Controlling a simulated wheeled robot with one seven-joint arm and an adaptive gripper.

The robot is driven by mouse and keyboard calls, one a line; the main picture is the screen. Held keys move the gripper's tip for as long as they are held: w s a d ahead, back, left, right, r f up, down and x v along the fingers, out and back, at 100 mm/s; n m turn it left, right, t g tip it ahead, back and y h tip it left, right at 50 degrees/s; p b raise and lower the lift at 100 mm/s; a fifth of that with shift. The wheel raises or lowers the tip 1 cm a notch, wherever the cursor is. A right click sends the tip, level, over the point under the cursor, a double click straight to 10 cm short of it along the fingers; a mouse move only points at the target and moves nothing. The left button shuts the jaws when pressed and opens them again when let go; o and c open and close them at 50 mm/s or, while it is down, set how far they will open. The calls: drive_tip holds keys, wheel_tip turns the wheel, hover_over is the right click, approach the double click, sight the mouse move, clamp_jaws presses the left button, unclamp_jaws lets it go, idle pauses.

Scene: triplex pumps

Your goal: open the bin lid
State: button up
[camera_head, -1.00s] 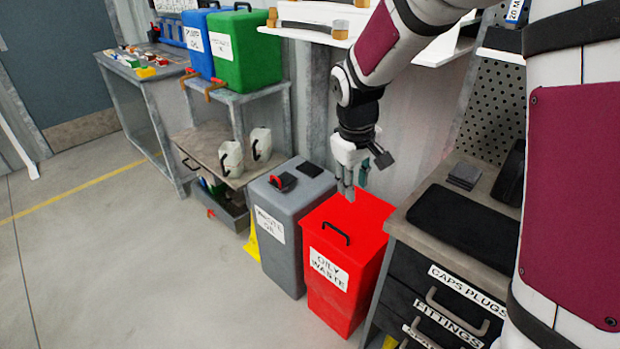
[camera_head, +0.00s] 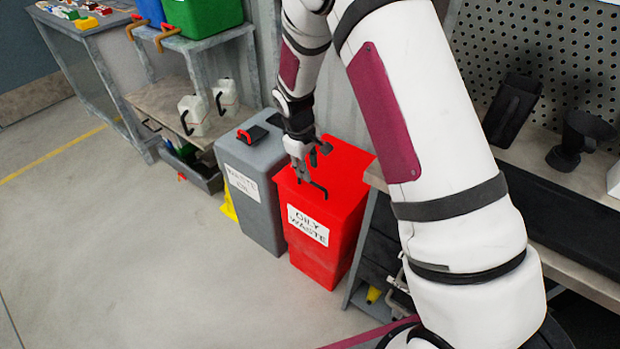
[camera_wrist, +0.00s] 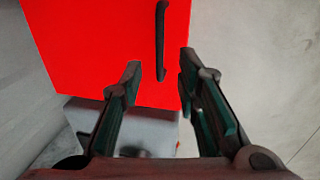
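The red bin labelled "OILY WASTE" (camera_head: 322,220) stands on the floor between the grey bin and the workbench. Its lid is closed and carries a black bar handle (camera_head: 319,190) near the front edge. In the wrist view the red lid (camera_wrist: 95,45) fills the upper left, and the handle (camera_wrist: 161,42) runs upright in the picture, ahead of the fingers. My gripper (camera_head: 302,177) is just above the lid, close to the handle. In the wrist view its fingers (camera_wrist: 160,85) are spread apart with nothing between them.
A grey bin labelled "WASTE OIL" (camera_head: 250,195) stands left of the red bin, close beside it. The workbench (camera_head: 575,245) is on the right. A shelf with white jugs (camera_head: 193,116) is behind left. The floor (camera_head: 110,240) in front is clear.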

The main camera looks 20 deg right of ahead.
sight(311, 183)
drive_tip(key=shift+w+d+f+b, duration=0.1)
drive_tip(key=shift+d+f, duration=0.05)
drive_tip(key=shift+f, duration=0.75)
drive_tip(key=shift+w+d+f+b, duration=0.15)
drive_tip(key=shift+f, duration=0.75)
drive_tip(key=shift+w+d+f+b, duration=0.1)
drive_tip(key=shift+d+f, duration=0.05)
drive_tip(key=shift+f, duration=0.75)
drive_tip(key=shift+c, duration=0.6)
clamp_jaws()
